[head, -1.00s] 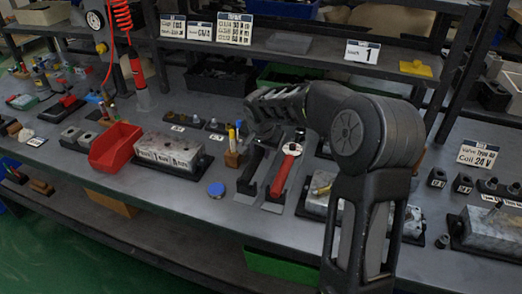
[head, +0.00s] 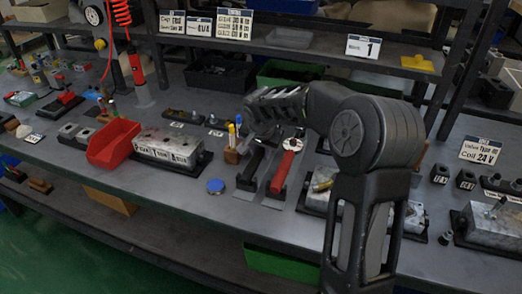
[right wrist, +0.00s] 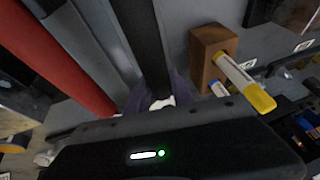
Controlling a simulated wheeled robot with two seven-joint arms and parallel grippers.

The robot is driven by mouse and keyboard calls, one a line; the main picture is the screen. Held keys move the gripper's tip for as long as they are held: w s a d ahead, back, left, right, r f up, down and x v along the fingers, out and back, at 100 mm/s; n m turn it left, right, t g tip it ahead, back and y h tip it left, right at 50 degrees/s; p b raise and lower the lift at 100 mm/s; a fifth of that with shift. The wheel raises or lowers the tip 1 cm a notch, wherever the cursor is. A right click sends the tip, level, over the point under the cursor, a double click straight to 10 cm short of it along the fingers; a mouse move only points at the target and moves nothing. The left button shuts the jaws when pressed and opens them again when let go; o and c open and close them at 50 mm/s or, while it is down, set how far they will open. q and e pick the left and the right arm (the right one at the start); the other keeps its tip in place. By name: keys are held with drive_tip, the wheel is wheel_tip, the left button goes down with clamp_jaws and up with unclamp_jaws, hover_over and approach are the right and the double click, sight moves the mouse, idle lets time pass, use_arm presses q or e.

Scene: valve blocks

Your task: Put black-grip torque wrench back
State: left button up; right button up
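The black-grip torque wrench (head: 250,169) lies on the bench beside a red-grip torque wrench (head: 285,170), its lower end over a grey plate. My right gripper (head: 258,134) is above its upper end and hides that part. In the right wrist view the black grip (right wrist: 146,40) runs down between the fingertips of my right gripper (right wrist: 157,98), with the red grip (right wrist: 58,58) to its left. The fingertips are dark and partly hidden by the gripper body, so I cannot tell whether they touch the grip. My left gripper is not in view.
A wooden block with markers (head: 233,154) stands close left of the black grip; it also shows in the right wrist view (right wrist: 208,52). A red bin (head: 113,144), a valve block (head: 165,147) and a blue disc (head: 215,186) are further left. Another valve block (head: 318,199) is right.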

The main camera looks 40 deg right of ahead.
drive_tip(key=o, duration=0.5)
drive_tip(key=shift+f, duration=0.1)
drive_tip(key=v, duration=0.8)
idle(0.7)
